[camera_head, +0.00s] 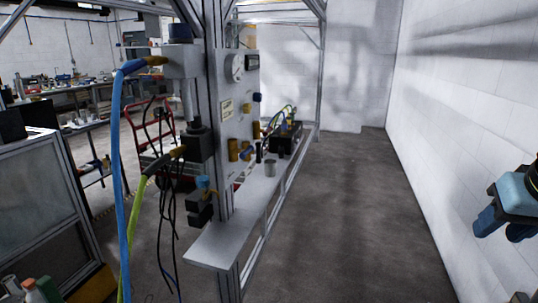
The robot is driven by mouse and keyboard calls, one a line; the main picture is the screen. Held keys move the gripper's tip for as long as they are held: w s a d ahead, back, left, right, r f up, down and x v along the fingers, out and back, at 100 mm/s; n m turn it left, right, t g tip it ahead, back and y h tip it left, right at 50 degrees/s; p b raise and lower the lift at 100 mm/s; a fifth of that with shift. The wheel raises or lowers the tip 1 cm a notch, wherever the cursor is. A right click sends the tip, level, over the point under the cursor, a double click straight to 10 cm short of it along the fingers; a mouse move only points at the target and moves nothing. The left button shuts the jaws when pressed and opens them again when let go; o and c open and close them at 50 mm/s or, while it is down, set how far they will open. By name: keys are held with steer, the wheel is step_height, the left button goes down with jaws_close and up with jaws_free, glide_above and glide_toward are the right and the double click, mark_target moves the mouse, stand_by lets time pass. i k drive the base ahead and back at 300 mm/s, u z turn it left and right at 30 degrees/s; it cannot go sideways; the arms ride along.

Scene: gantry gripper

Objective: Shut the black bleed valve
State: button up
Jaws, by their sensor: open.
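A small dark upright part (258,153) shows beside the fittings, near the shelf. I cannot tell whether it is the black bleed valve, nor whether that valve is open or shut. My gripper (499,230), with blue fingers, is at the right edge of the view, in front of the white wall. It is open, looks empty and is well away from the panel.
A narrow grey shelf (225,242) juts out below the panel, with a small grey cup (270,168) on it. Blue and green hoses (121,170) hang left of the post. The floor (345,220) between shelf and white wall (450,110) is clear.

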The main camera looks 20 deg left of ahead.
mark_target(258, 143)
steer(key=k, duration=0.65)
steer(key=u, duration=0.35)
steer(key=i, duration=0.9)
steer(key=u, duration=0.5)
steer(key=i, duration=0.7)
steer(key=z, duration=0.2)
